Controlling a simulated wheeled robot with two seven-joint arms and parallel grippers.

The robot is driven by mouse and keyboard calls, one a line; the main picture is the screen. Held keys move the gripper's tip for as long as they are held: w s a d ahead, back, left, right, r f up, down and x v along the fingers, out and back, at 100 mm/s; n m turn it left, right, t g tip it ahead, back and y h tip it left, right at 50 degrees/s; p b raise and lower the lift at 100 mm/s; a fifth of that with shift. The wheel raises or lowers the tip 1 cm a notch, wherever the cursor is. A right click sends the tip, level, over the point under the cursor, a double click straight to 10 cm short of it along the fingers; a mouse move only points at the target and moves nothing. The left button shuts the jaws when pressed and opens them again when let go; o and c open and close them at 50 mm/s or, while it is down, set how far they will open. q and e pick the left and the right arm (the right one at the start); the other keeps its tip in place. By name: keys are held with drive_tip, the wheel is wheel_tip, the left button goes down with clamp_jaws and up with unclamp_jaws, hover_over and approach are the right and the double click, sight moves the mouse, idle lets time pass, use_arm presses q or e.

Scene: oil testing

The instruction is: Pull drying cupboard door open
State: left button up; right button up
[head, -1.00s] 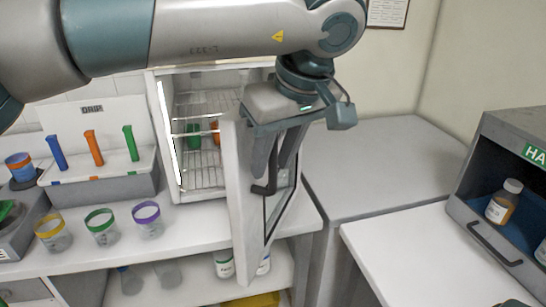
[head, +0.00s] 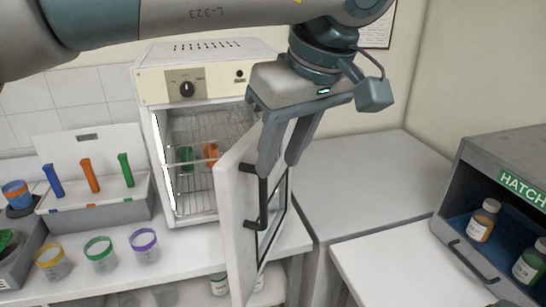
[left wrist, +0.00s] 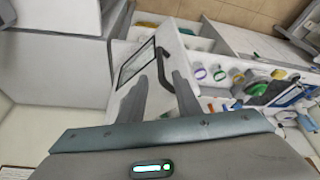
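The drying cupboard (head: 150,88) stands on the counter with its dial on top. Its white door (head: 232,195) is swung wide open towards me, so the wire racks inside show. The black door handle (head: 263,206) runs upright along the door's outer face beside a window, and it also shows in the left wrist view (left wrist: 163,68). My left gripper (head: 279,168) is at the upper end of the handle. Its two fingers are apart, and nothing is clamped between them; whether a finger touches the handle I cannot tell. My right gripper is not in view.
A green beaker (head: 185,157) and an orange one (head: 211,153) are inside the cupboard. Several colour-rimmed cups, such as the purple-rimmed cup (head: 144,246), stand on the counter left of the door. A grey hatch box (head: 470,165) with bottles is at the right. The grey cabinet top (head: 370,175) is clear.

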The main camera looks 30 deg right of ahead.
use_arm(q)
drive_tip(key=p+v, duration=0.2)
drive_tip(key=v, duration=0.3)
